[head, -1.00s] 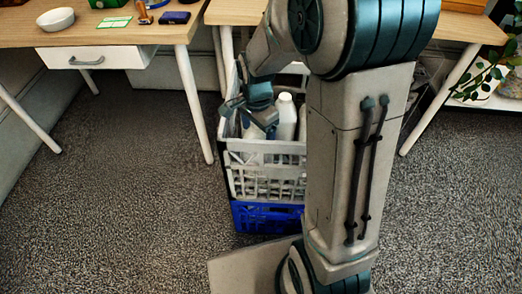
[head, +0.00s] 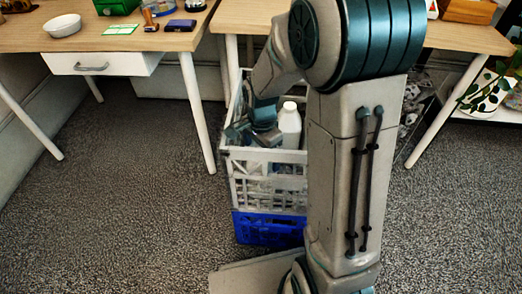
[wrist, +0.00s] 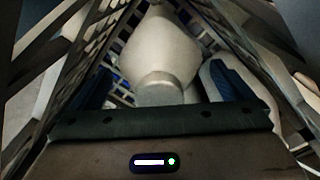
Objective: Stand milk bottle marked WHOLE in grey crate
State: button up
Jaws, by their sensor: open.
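The grey crate (head: 240,152) is a pale lattice crate on top of a blue crate on the floor. A white bottle (head: 290,126) with a white cap stands upright in it, right of my gripper (head: 258,138). My gripper is open and points down into the crate, its tips partly hidden by the crate wall. In the wrist view a white bottle (wrist: 160,50) with a pale cap is centred ahead of the palm, between the crate walls. I cannot read WHOLE on any bottle.
The blue crate (head: 268,228) is the base of the stack. Two wooden tables (head: 115,30) stand behind, with a table leg (head: 197,110) close left of the crates. A plant (head: 492,90) is at right. The carpet at left is clear.

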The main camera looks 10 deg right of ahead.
notch_tip(320, 180, up, 12)
jog(key=p, duration=0.4)
jog(key=shift+f, duration=0.2)
